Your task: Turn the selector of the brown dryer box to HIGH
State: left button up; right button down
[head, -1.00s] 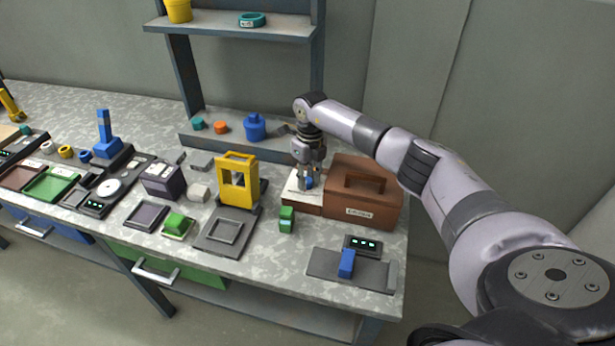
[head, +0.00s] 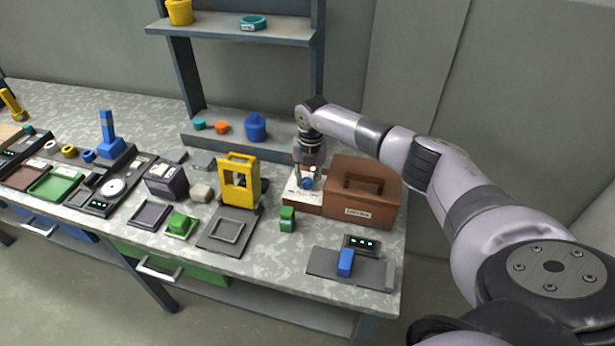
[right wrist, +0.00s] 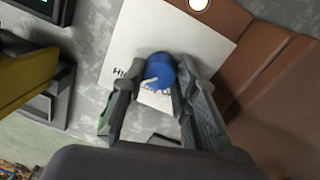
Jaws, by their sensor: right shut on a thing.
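Letters starting "HI" show on the panel (right wrist: 140,35) left of the knob, partly hidden by a finger. The knob's exact setting cannot be read. My left gripper is not in view.
A yellow frame-like device (head: 238,182) stands left of the dryer box. A green block (head: 287,218) is in front of it. A dark plate with a blue lever (head: 345,262) is near the front edge. A round white light (right wrist: 198,4) shows beside the panel.

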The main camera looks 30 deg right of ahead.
aim_at(310, 181)
jog(key=shift+m, duration=0.3)
dwell(0.4)
jog(key=c, duration=1.3)
grip_release()
jog(key=shift+r, duration=0.25)
jog(key=r, duration=1.1)
jog(key=shift+s+d+r, duration=0.2)
jog(key=shift+d+r, duration=0.05)
jog(key=shift+r, duration=0.05)
